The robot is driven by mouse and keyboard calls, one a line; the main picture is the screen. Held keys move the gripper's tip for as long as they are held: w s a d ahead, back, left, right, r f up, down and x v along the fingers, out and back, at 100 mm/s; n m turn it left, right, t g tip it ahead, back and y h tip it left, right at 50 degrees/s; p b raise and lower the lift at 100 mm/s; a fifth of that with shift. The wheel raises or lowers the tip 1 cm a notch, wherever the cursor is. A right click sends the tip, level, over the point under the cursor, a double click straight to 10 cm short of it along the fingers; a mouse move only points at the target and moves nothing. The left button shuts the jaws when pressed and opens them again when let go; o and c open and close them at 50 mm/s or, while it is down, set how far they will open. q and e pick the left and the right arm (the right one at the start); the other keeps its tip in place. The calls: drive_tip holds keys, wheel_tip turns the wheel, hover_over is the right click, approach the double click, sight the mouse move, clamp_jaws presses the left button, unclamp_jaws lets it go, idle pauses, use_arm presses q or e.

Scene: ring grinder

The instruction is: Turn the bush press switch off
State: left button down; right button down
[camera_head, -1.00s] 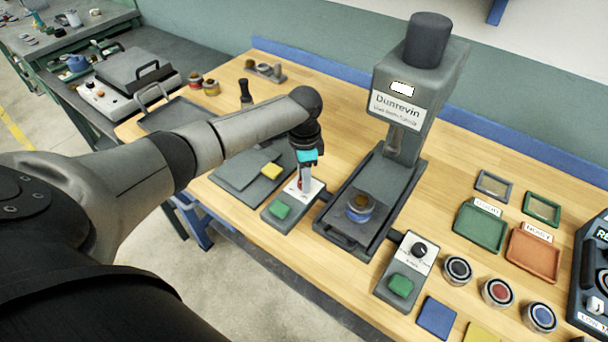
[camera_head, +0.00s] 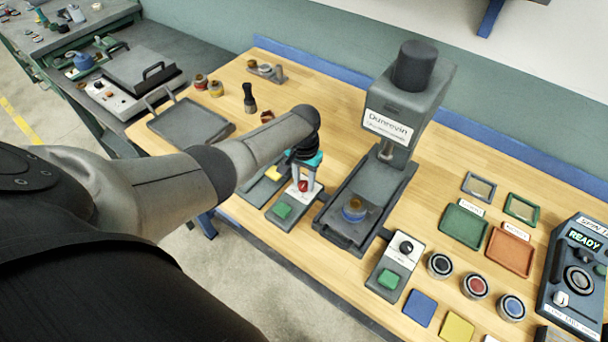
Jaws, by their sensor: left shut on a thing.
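The grey press labelled "Dunrevin" (camera_head: 388,125) stands in the middle of the wooden bench, and the window on its head is dark. A round part with a blue base (camera_head: 354,210) sits on its bed. To its left is a small switch box (camera_head: 287,215) with a white plate, a green pad and a red knob (camera_head: 303,186). My left gripper (camera_head: 304,183) points down at this box, shut on the red knob. The wrist partly hides the box's back end. A second box (camera_head: 390,275) with a black knob and green pad stands at the press's front right. My right gripper is out of view.
A green tray (camera_head: 464,224) and an orange tray (camera_head: 510,252) lie to the right, with several round tins in front. A console (camera_head: 583,270) reading "READY" is at the far right. A dark tray (camera_head: 190,122) and small jars are at the back left.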

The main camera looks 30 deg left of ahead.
use_arm(q)
drive_tip(key=shift+n+p, duration=0.65)
drive_tip(key=shift+n, duration=0.95)
drive_tip(key=shift+w, duration=0.1)
drive_tip(key=c, duration=0.5)
unclamp_jaws()
drive_tip(key=shift+r, duration=0.1)
